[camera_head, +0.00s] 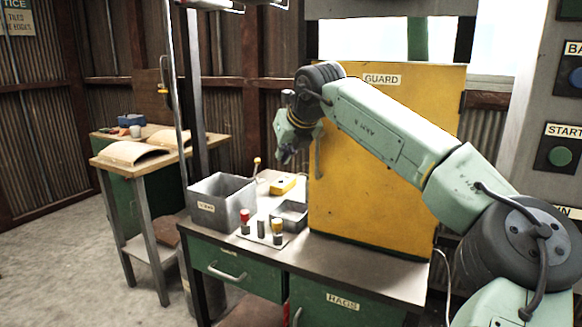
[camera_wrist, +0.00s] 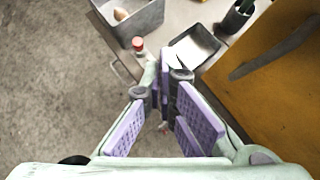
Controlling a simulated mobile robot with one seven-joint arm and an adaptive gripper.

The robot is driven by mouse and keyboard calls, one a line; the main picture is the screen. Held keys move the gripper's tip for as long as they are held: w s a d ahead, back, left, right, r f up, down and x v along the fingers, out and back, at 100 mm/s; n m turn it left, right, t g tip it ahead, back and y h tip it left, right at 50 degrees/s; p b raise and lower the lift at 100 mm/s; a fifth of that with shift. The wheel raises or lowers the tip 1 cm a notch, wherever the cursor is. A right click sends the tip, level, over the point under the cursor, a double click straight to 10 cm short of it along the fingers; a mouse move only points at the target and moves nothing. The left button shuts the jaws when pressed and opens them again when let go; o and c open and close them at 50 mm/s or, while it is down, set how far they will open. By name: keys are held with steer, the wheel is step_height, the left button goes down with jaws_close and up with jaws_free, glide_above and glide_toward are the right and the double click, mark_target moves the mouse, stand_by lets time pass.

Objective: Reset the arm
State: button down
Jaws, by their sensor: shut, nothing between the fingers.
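My pale green arm reaches in from the right in the head view, bent in front of the yellow guard panel (camera_head: 380,150). My gripper (camera_head: 287,155) hangs at its far end, above the bench and left of the panel's handle. In the wrist view, my gripper (camera_wrist: 165,78) has purple-padded fingers that come together at the tips. It is shut and empty. The bench top (camera_head: 375,272) lies below it, with apparent clearance.
A grey metal bin (camera_head: 222,190), a small tray (camera_head: 291,214), a plate with red- and yellow-topped pegs (camera_head: 262,236) and a yellow block (camera_head: 282,186) stand on the bench. A side table (camera_head: 185,153) is at left. A button panel (camera_head: 560,155) is at right.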

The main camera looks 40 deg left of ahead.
steer(key=shift+s+r, duration=0.55)
